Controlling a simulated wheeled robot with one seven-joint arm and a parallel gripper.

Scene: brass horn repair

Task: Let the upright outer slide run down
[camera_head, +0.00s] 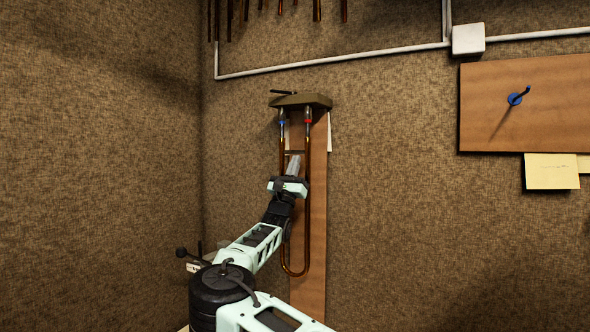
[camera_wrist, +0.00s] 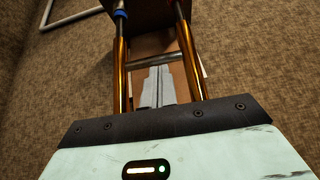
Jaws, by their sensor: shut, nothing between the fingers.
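The upright outer slide (camera_head: 307,220) is a long copper-coloured U of two tubes, hanging in front of a wooden board with its bow at the bottom. Its tubes run up to a dark bracket (camera_head: 300,101), where a blue band and a red band mark the tops. A cross brace (camera_wrist: 170,60) joins the two tubes in the wrist view. My gripper (camera_head: 293,163) is shut and empty, between the two tubes and close to the brace. It also shows in the wrist view (camera_wrist: 157,76), its fingertips just below the brace; I cannot tell whether they touch it.
The wooden board (camera_head: 312,290) stands against the brown wall behind the slide. A white conduit (camera_head: 330,58) runs above the bracket to a junction box (camera_head: 468,39). A wooden panel (camera_head: 560,110) with a blue peg hangs at right. The wall between is bare.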

